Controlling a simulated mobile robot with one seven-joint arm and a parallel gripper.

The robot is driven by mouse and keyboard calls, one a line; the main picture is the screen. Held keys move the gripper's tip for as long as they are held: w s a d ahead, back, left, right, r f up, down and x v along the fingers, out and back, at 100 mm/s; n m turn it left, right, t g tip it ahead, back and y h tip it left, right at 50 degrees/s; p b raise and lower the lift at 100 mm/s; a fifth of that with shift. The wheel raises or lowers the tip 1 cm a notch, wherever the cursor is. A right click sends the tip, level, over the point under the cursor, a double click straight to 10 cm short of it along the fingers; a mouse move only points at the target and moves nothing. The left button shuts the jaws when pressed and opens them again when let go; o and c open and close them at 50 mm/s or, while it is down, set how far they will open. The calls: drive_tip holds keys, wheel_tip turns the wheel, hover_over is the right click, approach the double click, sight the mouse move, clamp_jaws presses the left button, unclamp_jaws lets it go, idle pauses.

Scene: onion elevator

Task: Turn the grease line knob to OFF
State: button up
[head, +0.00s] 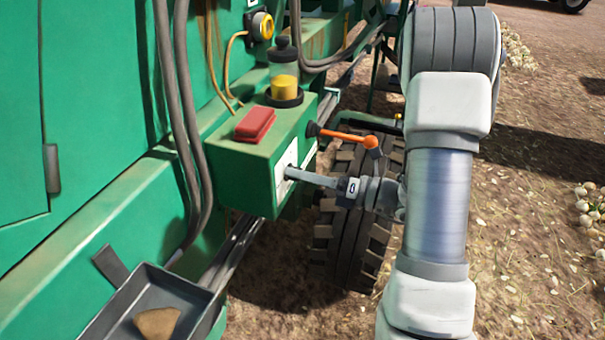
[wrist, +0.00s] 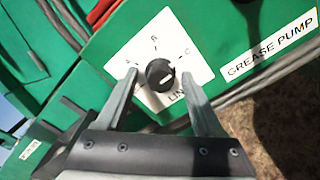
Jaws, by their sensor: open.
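The grease line knob (wrist: 160,75) is a round black knob with a white mark, on a white dial plate (wrist: 143,50) with letters around it. In the wrist view my gripper (wrist: 159,80) is open, with one finger on each side of the knob and a visible gap at both sides. I cannot tell whether the fingertips reach its depth. No OFF label is readable, and part of the lower lettering is hidden by a finger. In the head view my gripper (head: 291,173) reaches the white plate (head: 281,158) on the side of the green box (head: 240,165); the knob is hidden there.
A lever with an orange handle (head: 345,135) extends just above my gripper. A red block (head: 255,124) and a jar with yellow grease (head: 284,83) are on the box top. A "GREASE PUMP" label (wrist: 270,47) is right of the dial. A tyre (head: 350,235) is below.

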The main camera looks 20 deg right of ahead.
clamp_jaws()
idle(0.4)
